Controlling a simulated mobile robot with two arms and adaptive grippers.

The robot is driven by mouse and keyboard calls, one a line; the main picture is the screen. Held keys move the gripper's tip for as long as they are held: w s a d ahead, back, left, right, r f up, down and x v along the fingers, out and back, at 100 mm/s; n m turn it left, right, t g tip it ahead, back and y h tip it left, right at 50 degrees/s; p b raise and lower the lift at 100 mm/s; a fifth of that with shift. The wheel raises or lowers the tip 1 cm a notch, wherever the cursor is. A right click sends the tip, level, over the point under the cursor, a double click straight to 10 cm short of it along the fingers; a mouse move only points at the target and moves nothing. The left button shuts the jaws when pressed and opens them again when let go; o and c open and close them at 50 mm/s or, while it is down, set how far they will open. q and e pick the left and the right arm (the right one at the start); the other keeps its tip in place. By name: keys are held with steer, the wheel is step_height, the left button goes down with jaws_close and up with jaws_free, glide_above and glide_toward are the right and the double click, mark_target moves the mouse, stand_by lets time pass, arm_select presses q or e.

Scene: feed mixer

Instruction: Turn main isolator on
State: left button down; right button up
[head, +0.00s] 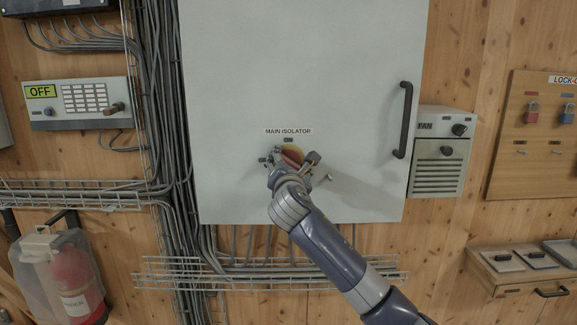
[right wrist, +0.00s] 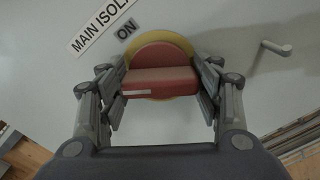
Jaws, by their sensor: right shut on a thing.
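The main isolator (head: 292,154) is a red rotary handle on a yellow round plate, low on the grey cabinet door, under a MAIN ISOLATOR label (head: 288,131). My right gripper (head: 289,161) is at it and hides much of it in the head view. In the right wrist view the red handle (right wrist: 160,80) lies between the two fingers of my right gripper (right wrist: 163,88), which are shut on its ends. A small ON label (right wrist: 126,29) is beside the yellow plate (right wrist: 185,42). A short white bar marks one end of the handle. My left gripper is not in view.
The cabinet (head: 290,60) has a long dark handle (head: 403,120) on its right and a small lever (head: 324,179) beside the isolator. A fan box (head: 440,150) stands right of it. Cables and a wire tray (head: 270,270) run below and left.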

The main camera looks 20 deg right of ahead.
steer(key=m+b, duration=0.1)
steer(key=m, duration=0.4)
steer(key=shift+m, duration=0.4)
steer(key=m+b, duration=0.1)
steer(key=m, duration=0.4)
steer(key=shift+b, duration=0.35)
steer(key=shift+m, duration=0.3)
steer(key=o, duration=1.1)
steer(key=shift+c, duration=0.2)
steer(key=v, duration=1.2)
